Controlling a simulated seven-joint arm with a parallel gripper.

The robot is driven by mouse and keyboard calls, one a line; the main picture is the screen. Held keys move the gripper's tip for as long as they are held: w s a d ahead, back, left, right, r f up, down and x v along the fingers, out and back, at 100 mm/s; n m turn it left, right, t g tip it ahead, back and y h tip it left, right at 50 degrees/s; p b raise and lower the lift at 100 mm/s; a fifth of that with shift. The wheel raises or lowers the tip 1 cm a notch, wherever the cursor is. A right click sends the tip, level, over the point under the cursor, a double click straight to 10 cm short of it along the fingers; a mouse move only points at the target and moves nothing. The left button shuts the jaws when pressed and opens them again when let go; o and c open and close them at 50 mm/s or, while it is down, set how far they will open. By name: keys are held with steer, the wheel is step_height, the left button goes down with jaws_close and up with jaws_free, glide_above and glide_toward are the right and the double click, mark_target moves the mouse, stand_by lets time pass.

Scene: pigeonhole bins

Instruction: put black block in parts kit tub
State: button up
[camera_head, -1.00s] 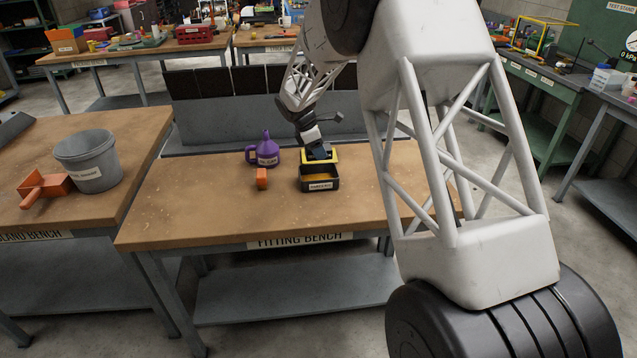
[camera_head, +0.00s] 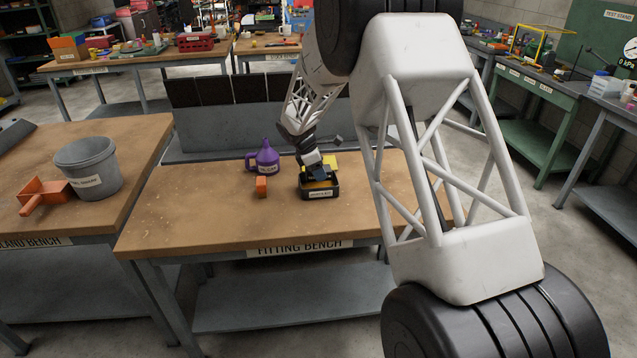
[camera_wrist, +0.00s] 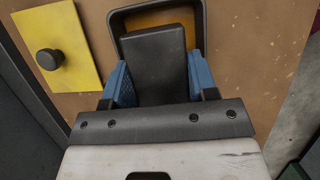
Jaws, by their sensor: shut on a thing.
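In the wrist view my gripper (camera_wrist: 155,85) is shut on the black block (camera_wrist: 154,58), with a blue pad on each side of it. My gripper (camera_head: 320,172) is over the tub there. The block is hard to make out in the head view. I cannot tell whether it touches the tub.
A yellow plate with a black knob (camera_wrist: 49,60) lies beside the tub. A purple jug (camera_head: 265,158) and an orange block (camera_head: 261,186) stand left of the tub. A grey bucket (camera_head: 88,167) and an orange scoop (camera_head: 45,193) are on the left bench. The fitting bench's front left (camera_head: 190,215) is clear.

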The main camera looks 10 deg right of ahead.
steer(key=shift+f, duration=2.4)
steer(key=shift+f, duration=0.15)
steer(key=o, duration=1.1)
steer(key=v, duration=1.2)
steer(key=shift+s+d+r, duration=0.1)
steer(key=shift+r, duration=0.15)
